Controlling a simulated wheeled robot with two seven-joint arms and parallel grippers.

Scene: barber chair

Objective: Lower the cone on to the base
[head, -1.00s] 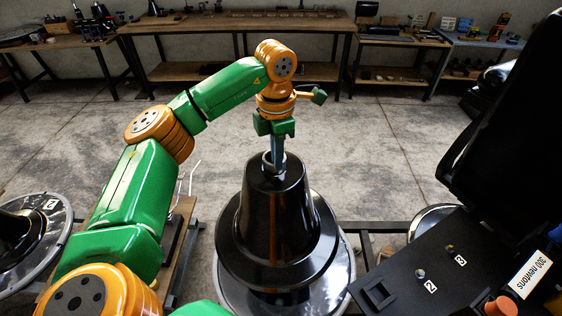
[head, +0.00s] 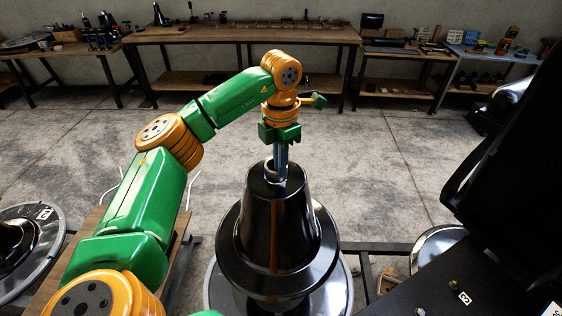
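The cone (head: 275,230) is glossy black and upright, with a wide flange round its lower part. My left gripper (head: 281,165) points straight down at the cone's open top, and its fingers appear shut on the rim; the far finger is partly hidden. The base (head: 212,288), a round shiny silver disc with a dark middle, lies under the cone and shows round the flange. The flange hides most of the base, so I cannot tell whether the cone touches it. My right gripper is out of view.
A black barber chair (head: 515,170) stands close on the right, with a dark panel in front of it. Another silver disc base (head: 40,270) is at the far left. Workbenches (head: 240,35) line the back wall. The concrete floor (head: 370,165) between is clear.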

